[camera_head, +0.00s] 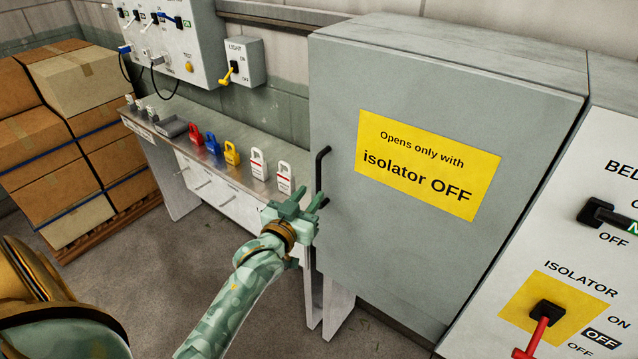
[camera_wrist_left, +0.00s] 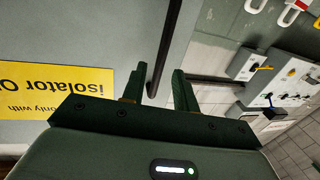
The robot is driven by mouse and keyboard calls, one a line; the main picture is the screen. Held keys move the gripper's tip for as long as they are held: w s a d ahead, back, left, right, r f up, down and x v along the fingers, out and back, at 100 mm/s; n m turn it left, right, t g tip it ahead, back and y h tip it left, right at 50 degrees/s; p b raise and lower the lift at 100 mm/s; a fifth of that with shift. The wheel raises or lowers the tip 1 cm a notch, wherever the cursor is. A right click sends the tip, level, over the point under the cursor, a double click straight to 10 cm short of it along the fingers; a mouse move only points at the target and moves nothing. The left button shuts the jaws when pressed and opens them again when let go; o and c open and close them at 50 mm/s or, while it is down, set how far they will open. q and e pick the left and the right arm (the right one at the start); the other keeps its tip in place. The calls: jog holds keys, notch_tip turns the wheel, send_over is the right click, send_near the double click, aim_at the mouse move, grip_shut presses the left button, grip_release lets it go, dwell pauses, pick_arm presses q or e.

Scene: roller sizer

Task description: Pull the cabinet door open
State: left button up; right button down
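The grey cabinet door (camera_head: 420,250) carries a yellow sign reading "Opens only with isolator OFF" and looks shut. Its black vertical bar handle (camera_head: 321,172) is on the door's left edge. My left gripper (camera_head: 306,197) is at the handle's lower part, with its fingers apart. In the left wrist view the handle (camera_wrist_left: 162,72) runs up between the two open fingers (camera_wrist_left: 157,85); I cannot tell whether either finger touches it. The isolator (camera_head: 546,312) on the right panel has a red lever pointing down-left, and a dark "OFF" tag shows beside it. My right gripper is not in view.
A bench (camera_head: 225,180) with red, blue, yellow and white padlocks stands left of the cabinet. Stacked cartons (camera_head: 80,80) are at the far left. A wall switch panel and a light switch box (camera_head: 243,62) hang above the bench. Floor in front is clear.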

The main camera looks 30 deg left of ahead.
aim_at(317, 185)
pick_arm(q)
jog(key=w, duration=0.6)
jog(key=shift+a, duration=0.4)
jog(key=shift+s, duration=0.1)
grip_shut()
